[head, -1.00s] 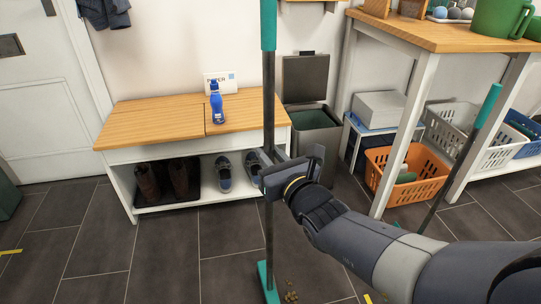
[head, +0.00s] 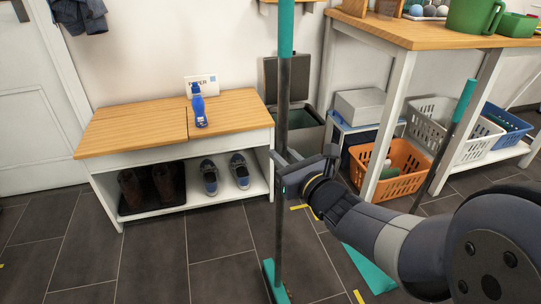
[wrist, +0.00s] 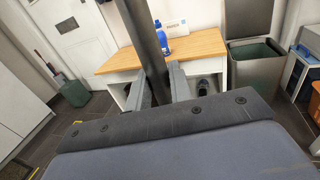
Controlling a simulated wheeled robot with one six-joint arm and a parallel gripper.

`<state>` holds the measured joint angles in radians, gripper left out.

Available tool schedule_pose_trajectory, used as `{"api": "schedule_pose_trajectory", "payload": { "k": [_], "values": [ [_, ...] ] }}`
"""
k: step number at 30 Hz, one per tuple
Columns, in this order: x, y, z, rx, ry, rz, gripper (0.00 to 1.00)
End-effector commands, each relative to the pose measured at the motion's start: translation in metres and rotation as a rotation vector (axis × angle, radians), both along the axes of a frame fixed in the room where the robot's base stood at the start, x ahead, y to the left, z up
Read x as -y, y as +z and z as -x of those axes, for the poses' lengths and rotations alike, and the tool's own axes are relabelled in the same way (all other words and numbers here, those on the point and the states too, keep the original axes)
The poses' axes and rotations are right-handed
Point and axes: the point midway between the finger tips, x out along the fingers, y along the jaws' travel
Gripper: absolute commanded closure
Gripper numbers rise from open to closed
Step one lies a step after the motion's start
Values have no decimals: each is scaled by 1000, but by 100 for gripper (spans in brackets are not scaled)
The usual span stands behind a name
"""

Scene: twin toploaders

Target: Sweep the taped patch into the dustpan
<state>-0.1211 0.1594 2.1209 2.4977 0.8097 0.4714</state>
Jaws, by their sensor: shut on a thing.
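My gripper (head: 285,168) is shut on the dark pole of a broom (head: 284,100). The broom stands nearly upright, with a teal upper grip. Its teal head (head: 270,278) is down at the floor by the lower picture edge, partly cut off. In the wrist view the pole (wrist: 143,35) passes between my two fingers (wrist: 160,88). A dustpan (head: 368,268) with a teal pan lies on the floor right of the broom, partly behind my arm. Its long handle with a teal grip (head: 465,98) leans up to the right. Yellow tape marks (head: 300,207) show on the floor; the patch between them is partly hidden.
A bench (head: 225,108) with shoes below and a blue spray bottle (head: 198,105) on top stands at the back left. Behind the broom is an open grey bin (head: 305,135). A wooden-topped table (head: 420,30) and an orange basket (head: 405,165) are right. Floor at left is clear.

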Motion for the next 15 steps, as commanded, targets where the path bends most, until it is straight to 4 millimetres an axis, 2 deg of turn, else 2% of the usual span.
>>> {"api": "schedule_pose_trajectory", "payload": {
  "k": [15],
  "values": [
    [55,3,-22,4,-4,-1,100]
  ]
}}
